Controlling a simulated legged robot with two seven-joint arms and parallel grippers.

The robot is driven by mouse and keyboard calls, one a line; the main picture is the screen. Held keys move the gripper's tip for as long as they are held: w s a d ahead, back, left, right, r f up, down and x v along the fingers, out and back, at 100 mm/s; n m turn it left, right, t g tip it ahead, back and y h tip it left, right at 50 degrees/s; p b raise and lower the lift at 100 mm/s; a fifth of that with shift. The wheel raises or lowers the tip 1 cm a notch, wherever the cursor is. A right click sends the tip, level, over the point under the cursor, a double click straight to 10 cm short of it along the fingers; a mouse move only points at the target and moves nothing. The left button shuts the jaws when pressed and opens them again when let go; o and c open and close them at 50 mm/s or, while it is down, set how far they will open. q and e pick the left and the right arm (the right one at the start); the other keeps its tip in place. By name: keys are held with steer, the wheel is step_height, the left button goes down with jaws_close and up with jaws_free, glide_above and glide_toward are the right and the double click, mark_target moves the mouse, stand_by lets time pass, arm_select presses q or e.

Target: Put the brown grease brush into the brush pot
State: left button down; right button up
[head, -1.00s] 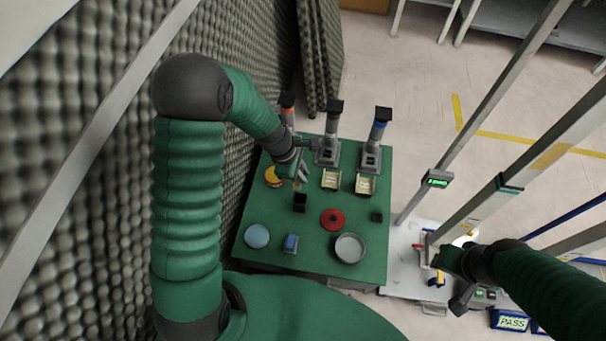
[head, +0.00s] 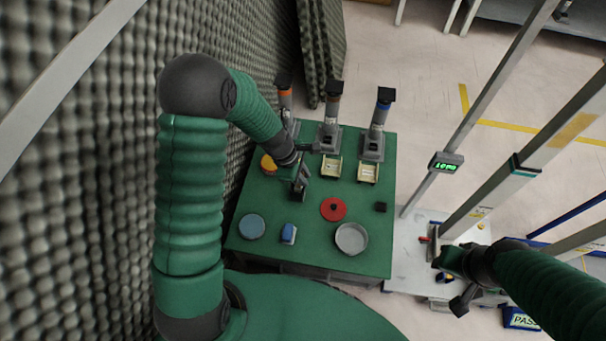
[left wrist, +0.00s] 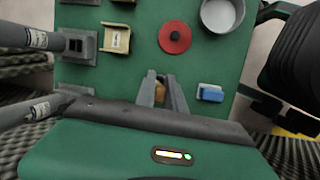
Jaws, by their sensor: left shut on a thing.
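My left gripper (head: 301,186) is over the left middle of the green table (head: 322,238). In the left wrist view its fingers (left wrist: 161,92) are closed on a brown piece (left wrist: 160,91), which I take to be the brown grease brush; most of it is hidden. The dark square brush pot, seen earlier at this part of the table, is now hidden behind the gripper. I cannot tell whether the brush is over or inside it. My right gripper (head: 440,260) is over the white bench at right; its jaws are not clear.
A red disc (head: 333,209), grey bowl (head: 351,238), blue block (head: 288,233), blue round lid (head: 252,226) and small black block (head: 381,207) stand on the table. An orange-yellow round thing (head: 267,163) is left of the gripper. Several tall grey dispensers line the back. Foam walls the left.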

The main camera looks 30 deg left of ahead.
arm_select(q)
steer(key=shift+a, duration=0.2)
steer(key=c, duration=1.3)
jaws_free()
steer(key=shift+d, duration=0.1)
steer(key=shift+c, duration=0.2)
steer(key=p+v, duration=0.7)
steer(key=v, duration=0.9)
steer(key=shift+a+r, duration=0.2)
steer(key=shift+r, duration=0.1)
steer(key=shift+s, duration=0.1)
steer(key=s+d+r+m+y+p, duration=0.1)
steer(key=s+d+r+m, duration=0.3)
steer(key=m, duration=0.6)
steer(key=s+d+r+m+y+p, duration=0.1)
steer(key=s+d+m+y, duration=0.1)
steer(key=s+m, duration=0.6)
step_height(320, 180, up, 20)
steer(key=w+m+p, duration=0.1)
steer(key=w+p, duration=0.1)
steer(key=p, duration=1.7)
steer(key=shift+m+p, duration=0.3)
steer(key=shift+m, duration=0.1)
